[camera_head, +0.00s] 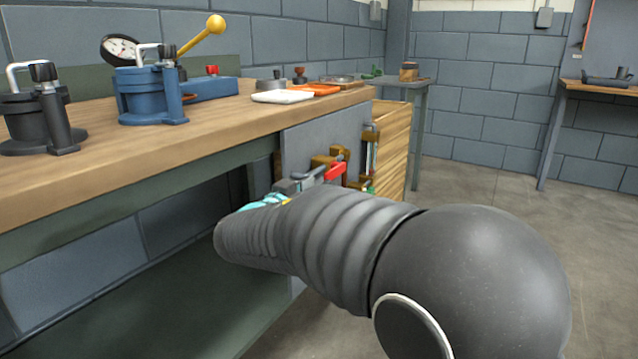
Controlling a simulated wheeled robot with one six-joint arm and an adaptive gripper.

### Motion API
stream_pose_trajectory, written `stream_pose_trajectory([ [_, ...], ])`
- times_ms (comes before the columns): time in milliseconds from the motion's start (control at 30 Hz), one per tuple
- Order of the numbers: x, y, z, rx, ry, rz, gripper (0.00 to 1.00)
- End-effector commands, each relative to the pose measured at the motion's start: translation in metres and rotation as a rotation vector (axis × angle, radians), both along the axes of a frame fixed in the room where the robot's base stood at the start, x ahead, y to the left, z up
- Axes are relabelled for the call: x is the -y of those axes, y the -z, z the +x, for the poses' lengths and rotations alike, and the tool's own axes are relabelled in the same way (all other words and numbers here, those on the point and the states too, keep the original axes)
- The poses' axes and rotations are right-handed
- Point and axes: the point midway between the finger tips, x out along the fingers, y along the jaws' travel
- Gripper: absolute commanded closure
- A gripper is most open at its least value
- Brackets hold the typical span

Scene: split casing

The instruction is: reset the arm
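My arm (340,245), dark grey with ribbed sections, reaches from the lower right towards the workbench's front. Its large round joint fills the lower right. My gripper cannot be made out in this view. A blue casing (150,95) with a silver handle stands on the workbench top at left. A similar black casing (38,120) stands to its left, near the picture edge. My arm is lower than the bench top and apart from both casings in the picture.
The workbench (75,175) runs along the left wall. A gauge (120,49), a yellow-knobbed lever (205,34), a white tray (283,96) and an orange tray (315,89) are on or above it. Clamps (330,163) hang at its end panel. Open floor (500,210) lies at right.

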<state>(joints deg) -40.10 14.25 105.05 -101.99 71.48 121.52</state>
Motion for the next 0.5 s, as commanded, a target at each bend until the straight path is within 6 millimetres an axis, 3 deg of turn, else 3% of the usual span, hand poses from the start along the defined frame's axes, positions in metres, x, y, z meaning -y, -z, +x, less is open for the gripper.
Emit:
stream_pose_trajectory([
  [367, -0.0010, -0.0001, -0.0014, -0.004, 0.000, -0.007, 0.67],
  [500, -0.0015, 0.0003, -0.0009, -0.046, -0.001, -0.083, 0.67],
])
